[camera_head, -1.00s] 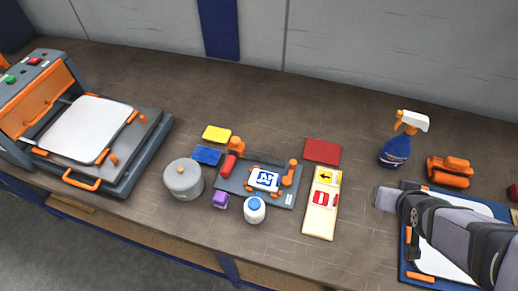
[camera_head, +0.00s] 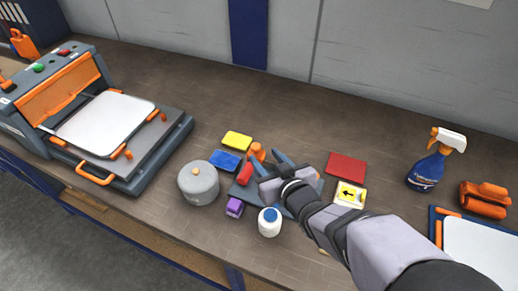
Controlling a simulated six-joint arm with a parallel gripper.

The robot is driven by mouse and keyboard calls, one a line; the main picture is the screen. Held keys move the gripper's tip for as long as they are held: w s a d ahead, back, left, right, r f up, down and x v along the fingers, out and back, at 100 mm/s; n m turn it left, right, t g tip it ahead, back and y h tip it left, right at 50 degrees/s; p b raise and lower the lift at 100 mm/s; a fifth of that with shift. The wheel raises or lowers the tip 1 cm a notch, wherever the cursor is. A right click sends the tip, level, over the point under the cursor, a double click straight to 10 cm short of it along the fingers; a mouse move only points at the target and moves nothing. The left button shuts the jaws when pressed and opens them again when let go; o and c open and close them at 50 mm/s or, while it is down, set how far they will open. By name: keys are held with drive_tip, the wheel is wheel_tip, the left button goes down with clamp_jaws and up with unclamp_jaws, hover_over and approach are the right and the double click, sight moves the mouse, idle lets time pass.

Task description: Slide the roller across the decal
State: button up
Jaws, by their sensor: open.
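The roller, a red cylinder (camera_head: 245,174) with an orange part (camera_head: 257,152) beside it, lies at the left end of a dark grey plate (camera_head: 243,191). My gripper (camera_head: 267,161) is open, its fingers over the plate just right of the roller. I cannot tell whether a finger touches the roller. The blue-and-white decal on the plate is hidden behind my gripper and wrist.
A grey lidded pot (camera_head: 198,183), purple block (camera_head: 234,207) and white bottle (camera_head: 269,222) stand close in front and left. Yellow (camera_head: 237,141), blue (camera_head: 225,161) and red (camera_head: 346,166) pads lie around. A press (camera_head: 100,125) is far left; a spray bottle (camera_head: 430,165) right.

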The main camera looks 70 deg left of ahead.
sight(257, 147)
drive_tip(key=shift+p+x, duration=0.9)
drive_tip(key=shift+x, duration=2.3)
clamp_jaws()
drive_tip(key=w+d+p, duration=0.1)
drive_tip(key=w+d, duration=0.8)
drive_tip(key=shift+w, duration=0.2)
drive_tip(key=shift+w+d+f, duration=0.1)
drive_tip(key=shift+w+d, duration=0.05)
drive_tip(key=shift+d, duration=0.05)
drive_tip(key=shift+c, duration=1.1)
unclamp_jaws()
drive_tip(key=shift+o, duration=1.1)
drive_tip(key=shift+d, duration=0.2)
